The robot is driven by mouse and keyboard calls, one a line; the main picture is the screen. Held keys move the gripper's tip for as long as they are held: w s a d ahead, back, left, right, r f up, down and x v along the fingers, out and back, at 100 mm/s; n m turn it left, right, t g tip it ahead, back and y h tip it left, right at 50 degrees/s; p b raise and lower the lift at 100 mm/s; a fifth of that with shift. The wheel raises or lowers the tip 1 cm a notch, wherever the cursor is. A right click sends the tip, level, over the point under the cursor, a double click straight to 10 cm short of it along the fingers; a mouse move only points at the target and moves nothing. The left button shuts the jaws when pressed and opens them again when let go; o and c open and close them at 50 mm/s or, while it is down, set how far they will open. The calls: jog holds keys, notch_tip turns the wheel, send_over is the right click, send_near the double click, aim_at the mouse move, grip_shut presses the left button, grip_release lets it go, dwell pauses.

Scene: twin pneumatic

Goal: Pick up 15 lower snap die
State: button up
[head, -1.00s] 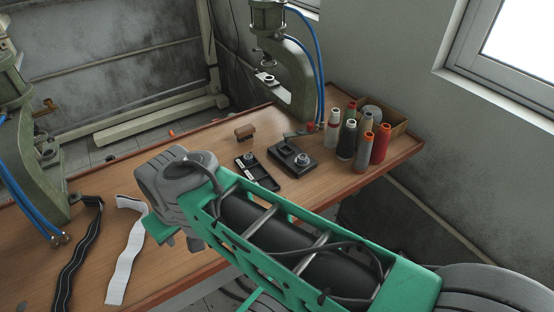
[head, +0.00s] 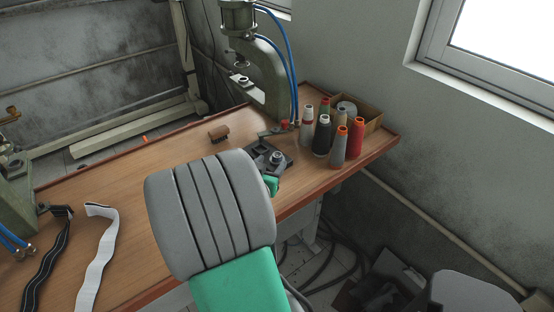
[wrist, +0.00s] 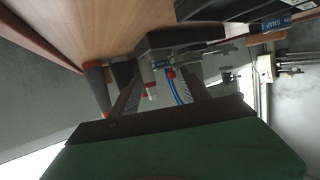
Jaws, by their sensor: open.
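A black die block (head: 283,168) sits on the wooden table, with a round grey metal piece (head: 277,157) on top that looks like the lower snap die. The block (wrist: 180,40) also shows in the wrist view, upside down, with a metal part on it. My gripper (wrist: 163,88) is open, its two dark fingers pointing toward the block. The metal part appears between or just beyond the fingertips; I cannot tell the exact gap. In the head view my grey and green arm hides most of the gripper; the number 15 is not readable.
Thread cones (head: 322,136) and a cardboard box (head: 373,113) stand right of the block. A green press (head: 270,85) with blue hoses stands behind. A black labelled case (wrist: 205,8) shows near the block. Straps lie front left.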

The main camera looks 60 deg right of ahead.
aim_at(278, 153)
jog(key=p+x, duration=0.1)
jog(key=x, duration=0.4)
jog(key=shift+w+d+f, duration=0.1)
jog(key=shift+d+f, duration=0.05)
jog(key=shift+d, duration=0.25)
jog(key=shift+c, duration=0.5)
grip_shut()
